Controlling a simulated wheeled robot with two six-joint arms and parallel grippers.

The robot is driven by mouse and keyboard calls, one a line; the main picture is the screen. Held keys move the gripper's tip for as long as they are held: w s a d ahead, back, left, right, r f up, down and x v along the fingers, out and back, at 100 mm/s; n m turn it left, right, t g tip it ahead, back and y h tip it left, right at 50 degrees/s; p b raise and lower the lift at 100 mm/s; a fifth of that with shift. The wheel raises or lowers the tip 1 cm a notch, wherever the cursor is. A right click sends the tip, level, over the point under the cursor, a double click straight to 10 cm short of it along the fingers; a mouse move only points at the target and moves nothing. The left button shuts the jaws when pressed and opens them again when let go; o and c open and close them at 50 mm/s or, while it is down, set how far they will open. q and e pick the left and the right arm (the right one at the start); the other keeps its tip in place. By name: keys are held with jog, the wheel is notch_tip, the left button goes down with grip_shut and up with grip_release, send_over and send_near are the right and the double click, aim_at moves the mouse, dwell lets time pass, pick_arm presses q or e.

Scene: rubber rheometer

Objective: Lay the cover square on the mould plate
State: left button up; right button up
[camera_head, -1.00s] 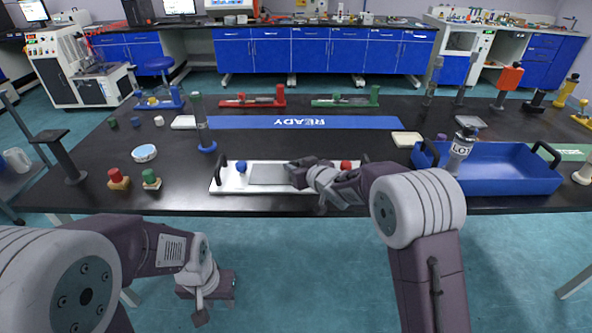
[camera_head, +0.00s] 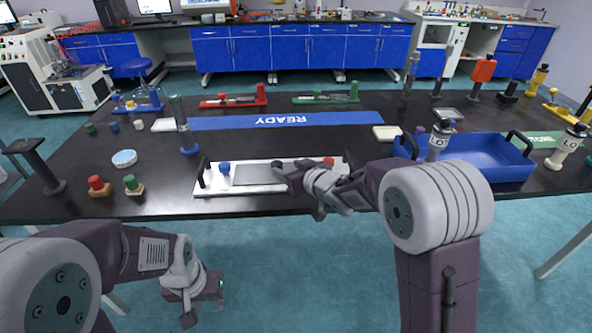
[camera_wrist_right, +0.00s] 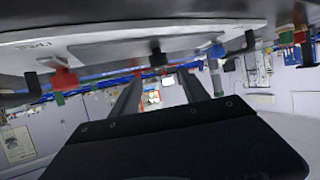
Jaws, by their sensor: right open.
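The mould plate appears to be the white plate (camera_head: 212,187) with black end handles near the table's front edge. It bears a blue knob at left and a red knob at right.
A blue tray (camera_head: 488,178) stands at right. A dark post (camera_head: 182,128) stands behind the plate's left end. Red (camera_head: 98,187) and green (camera_head: 133,184) knobbed blocks lie at left. A blue READY strip (camera_head: 290,120) crosses behind the plate, with bare black table between.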

jog(key=v, duration=0.5)
jog(key=shift+s+d+r+p, duration=0.1)
jog(key=shift+s+p, duration=0.05)
jog(key=shift+p, duration=0.15)
